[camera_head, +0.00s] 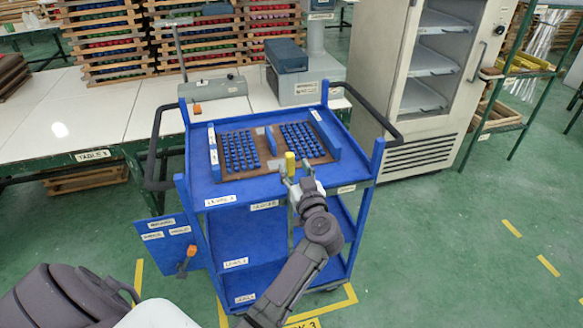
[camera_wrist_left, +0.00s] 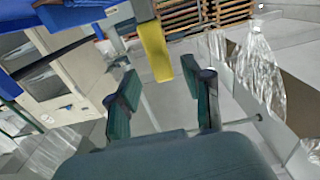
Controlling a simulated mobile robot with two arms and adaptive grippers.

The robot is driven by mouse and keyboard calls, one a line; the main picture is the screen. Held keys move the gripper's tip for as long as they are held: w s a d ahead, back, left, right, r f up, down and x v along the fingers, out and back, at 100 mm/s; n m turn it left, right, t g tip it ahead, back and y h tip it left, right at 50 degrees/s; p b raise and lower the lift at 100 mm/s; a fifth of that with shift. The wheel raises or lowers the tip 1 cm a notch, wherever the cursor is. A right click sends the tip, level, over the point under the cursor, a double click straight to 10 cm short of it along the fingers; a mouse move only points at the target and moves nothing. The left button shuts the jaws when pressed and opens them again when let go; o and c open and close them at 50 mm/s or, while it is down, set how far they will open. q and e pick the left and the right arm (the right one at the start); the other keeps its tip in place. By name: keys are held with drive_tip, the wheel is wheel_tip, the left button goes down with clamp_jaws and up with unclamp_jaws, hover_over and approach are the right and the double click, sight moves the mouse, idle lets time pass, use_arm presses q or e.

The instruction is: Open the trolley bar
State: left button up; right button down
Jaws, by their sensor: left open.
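The blue trolley (camera_head: 215,196) stands in the middle of the head view. An upright yellow piece (camera_head: 290,163), probably the end of the trolley bar, stands at the front edge of its top. In the left wrist view the yellow piece (camera_wrist_left: 155,48) hangs just beyond the fingertips, roughly between their lines. My left gripper (camera_head: 296,170) is open at the trolley's front edge, close to the yellow piece. In the wrist view its fingers (camera_wrist_left: 164,85) are apart with nothing between them. The lower part of the bar is partly hidden by my gripper and arm. My right gripper is not seen.
A brown tray (camera_head: 265,147) with several blue pieces lies on the trolley top. Dark handles flank the trolley. A blue side panel carries an orange handle (camera_head: 187,257). A white table (camera_head: 110,108) stands behind left, a glass-door cabinet (camera_head: 435,110) behind right. Green floor lies clear at right.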

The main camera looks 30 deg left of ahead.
sight(291, 163)
use_arm(q)
drive_tip(key=b+x, duration=0.2)
drive_tip(key=x, duration=0.1)
drive_tip(key=shift+w+a, duration=0.2)
drive_tip(key=shift+a, duration=0.1)
drive_tip(key=shift+w+a, duration=0.25)
drive_tip(key=shift+r, duration=0.1)
drive_tip(key=shift+c, duration=1.6)
clamp_jaws()
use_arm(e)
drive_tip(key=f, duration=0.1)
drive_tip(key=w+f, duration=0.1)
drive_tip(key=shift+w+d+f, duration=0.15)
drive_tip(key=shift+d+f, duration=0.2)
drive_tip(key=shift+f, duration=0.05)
